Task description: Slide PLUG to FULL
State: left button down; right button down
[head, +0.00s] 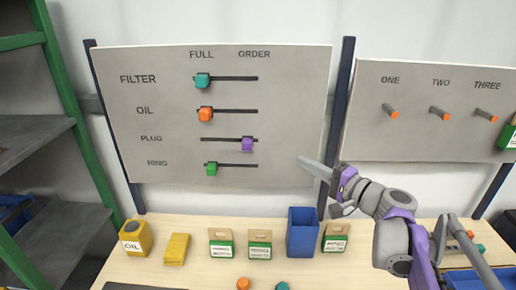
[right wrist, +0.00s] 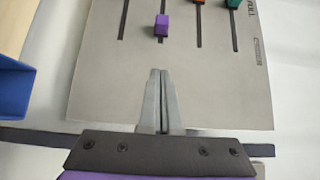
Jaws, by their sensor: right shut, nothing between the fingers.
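The purple PLUG knob (head: 247,145) sits on its slot toward the right end, under the ORDER heading, on the grey board (head: 290,100). The FULL heading is at the left. My right gripper (head: 302,160) is shut and empty, to the right of the knob and a little lower in the head view, apart from it. In the right wrist view the closed fingertips (right wrist: 160,72) point toward the purple knob (right wrist: 162,25), with bare board between them. My left gripper is not in view.
The teal FILTER knob (head: 202,80), orange OIL knob (head: 205,114) and green RING knob (head: 211,169) sit toward the left on neighbouring slots. A second board (head: 430,120) with pegs is at right. Below, a table holds a blue bin (head: 302,232) and small boxes.

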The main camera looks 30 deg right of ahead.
send_near(247, 144)
jog(key=w+d, duration=0.2)
jog(key=w+d+f, duration=0.1)
jog(key=w+d, duration=0.1)
jog(key=w, duration=0.1)
jog(key=shift+d+f+p, duration=0.1)
jog(key=shift+d+p, duration=0.15)
jog(key=shift+p, duration=0.15)
jog(key=w+a, duration=0.1)
jog(key=a, duration=0.1)
jog(key=shift+w+a, duration=0.4)
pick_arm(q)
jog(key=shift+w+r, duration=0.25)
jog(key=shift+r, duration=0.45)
pick_arm(e)
jog(key=shift+w+a, duration=0.15)
jog(key=shift+a, duration=0.1)
